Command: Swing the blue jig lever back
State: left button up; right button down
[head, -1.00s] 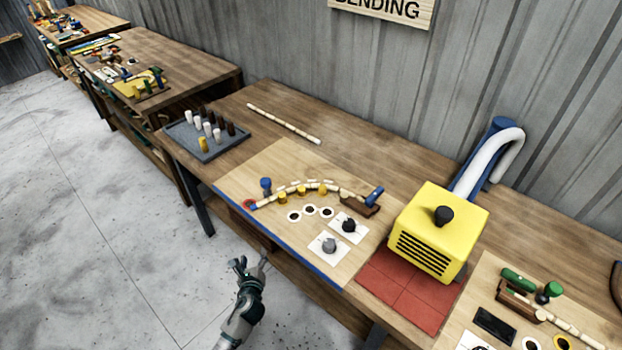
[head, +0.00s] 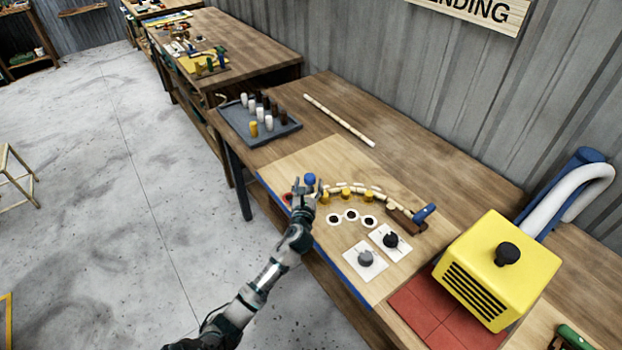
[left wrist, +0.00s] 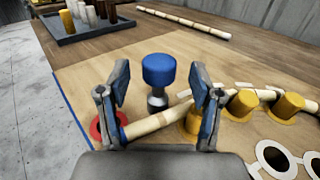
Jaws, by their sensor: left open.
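A blue-capped knob (head: 309,179) on a metal stem stands at the left end of the jig board (head: 290,160). In the left wrist view the knob (left wrist: 158,70) shows upright between and beyond my open fingers, apart from them. My left gripper (head: 307,189) is open and empty, over the board's front left. A blue handle (head: 424,213) sits on a brown block at the right end of the curved rattan strip (head: 365,190). The strip (left wrist: 150,125) runs past the yellow pegs (left wrist: 242,104) and a red ring (left wrist: 107,126). My right gripper is out of view.
A grey tray (head: 232,119) of white, brown and yellow cylinders stands left of the board. A loose rattan stick (head: 340,120) lies behind it. A yellow machine (head: 497,265) stands right. Two dial plates (head: 365,260) lie at the board's front.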

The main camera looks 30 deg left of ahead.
aim_at(308, 182)
pick_arm(q)
jog(key=x, duration=0.2)
jog(key=shift+w+a+f, duration=0.15)
jog(key=shift+w+a, duration=0.15)
jog(key=shift+a, duration=0.1)
jog(key=shift+w+a, duration=0.1)
jog(key=shift+w, duration=0.35)
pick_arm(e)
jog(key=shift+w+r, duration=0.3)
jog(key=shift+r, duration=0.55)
pick_arm(q)
jog(key=shift+d, duration=0.2)
jog(key=shift+a, duration=0.1)
grip_shut()
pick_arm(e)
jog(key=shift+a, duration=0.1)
